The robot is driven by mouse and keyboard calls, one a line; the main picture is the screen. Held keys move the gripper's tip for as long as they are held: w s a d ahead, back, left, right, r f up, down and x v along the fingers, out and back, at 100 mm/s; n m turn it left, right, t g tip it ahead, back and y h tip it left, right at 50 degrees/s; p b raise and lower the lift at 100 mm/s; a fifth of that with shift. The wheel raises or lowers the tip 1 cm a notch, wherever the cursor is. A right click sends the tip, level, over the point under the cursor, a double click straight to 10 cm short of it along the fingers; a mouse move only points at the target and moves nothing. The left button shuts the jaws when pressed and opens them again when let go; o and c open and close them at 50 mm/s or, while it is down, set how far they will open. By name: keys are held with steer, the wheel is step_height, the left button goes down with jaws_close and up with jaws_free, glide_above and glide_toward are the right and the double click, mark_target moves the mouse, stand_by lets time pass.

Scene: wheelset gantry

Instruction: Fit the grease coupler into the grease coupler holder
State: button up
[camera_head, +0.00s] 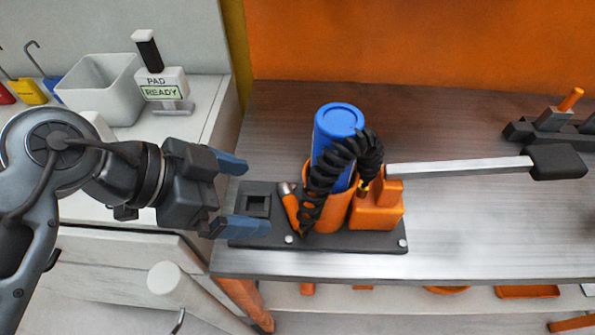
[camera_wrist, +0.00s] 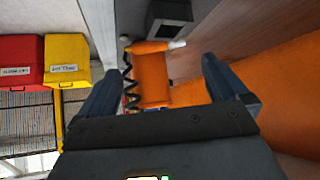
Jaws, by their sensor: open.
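The grease coupler (camera_head: 291,207) looks like a small orange grip with a pale metal tip and a black coiled hose (camera_head: 322,180). It stands tilted beside the orange cup that holds a blue cylinder. The wrist view shows the coupler (camera_wrist: 150,47) lying across, ahead of my fingers. The grease coupler holder seems to be the dark square socket (camera_head: 257,203) at the left end of the black base plate; it shows at the top of the wrist view (camera_wrist: 168,14). My gripper (camera_head: 254,197) is open and empty, left of the coupler, its fingers apart around the socket in the picture.
A white bin (camera_head: 100,90) and a PAD READY stand (camera_head: 162,90) are at the back left. Bare metal bench lies behind.

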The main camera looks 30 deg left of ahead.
mark_target(291, 203)
steer(key=shift+p+x, duration=0.3)
steer(key=shift+x, duration=1.55)
steer(key=x, duration=0.4)
steer(key=shift+w+d+p, duration=0.1)
steer(key=shift+d+p, duration=0.1)
steer(key=shift+p, duration=0.15)
steer(key=shift+c, duration=0.5)
steer(key=shift+r, duration=0.1)
steer(key=c, duration=0.9)
steer(key=shift+d+r, duration=0.1)
steer(key=shift+r, duration=0.05)
